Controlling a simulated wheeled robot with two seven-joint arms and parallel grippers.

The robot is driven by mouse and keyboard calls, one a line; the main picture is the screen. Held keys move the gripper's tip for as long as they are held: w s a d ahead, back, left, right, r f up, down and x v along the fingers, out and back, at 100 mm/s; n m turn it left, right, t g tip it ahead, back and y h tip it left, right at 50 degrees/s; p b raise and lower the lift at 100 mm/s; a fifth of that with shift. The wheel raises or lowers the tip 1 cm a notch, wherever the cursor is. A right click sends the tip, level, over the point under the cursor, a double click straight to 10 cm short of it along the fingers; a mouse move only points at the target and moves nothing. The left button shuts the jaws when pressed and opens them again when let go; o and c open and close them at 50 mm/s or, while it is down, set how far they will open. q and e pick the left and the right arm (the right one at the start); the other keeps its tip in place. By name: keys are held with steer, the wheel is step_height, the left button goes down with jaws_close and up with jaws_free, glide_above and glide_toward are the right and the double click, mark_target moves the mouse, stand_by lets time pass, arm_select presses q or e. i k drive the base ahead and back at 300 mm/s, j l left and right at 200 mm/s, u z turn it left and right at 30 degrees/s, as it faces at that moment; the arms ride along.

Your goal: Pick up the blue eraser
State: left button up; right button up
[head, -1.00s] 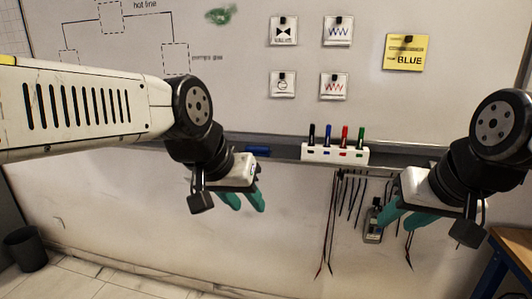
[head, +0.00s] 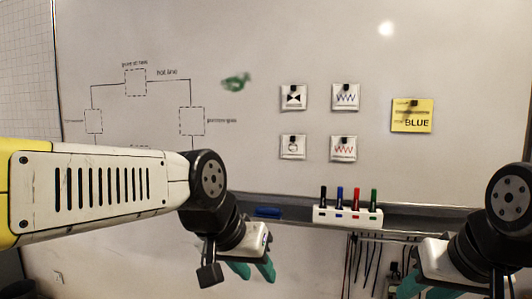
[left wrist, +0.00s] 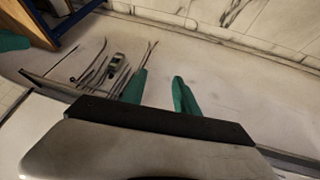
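The blue eraser (head: 268,212) lies on the grey ledge (head: 415,219) under the whiteboard, left of the marker holder. My left gripper (head: 253,270) is in front of the ledge, below the eraser in the head view and apart from it. Its teal fingers are spread with nothing between them, as the left wrist view (left wrist: 159,92) also shows. The eraser does not show in the left wrist view. My right gripper (head: 425,289) is at the lower right, its fingers apart and partly cut off by the picture's bottom edge.
A white holder (head: 347,216) with several markers stands on the ledge right of the eraser. Cables (head: 362,260) hang below it. Magnetic cards and a yellow note (head: 411,115) are on the whiteboard above. The ledge around the eraser looks clear.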

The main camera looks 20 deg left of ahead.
mark_target(260, 211)
steer(key=i+l+u, duration=0.65)
steer(key=i+l, duration=0.2)
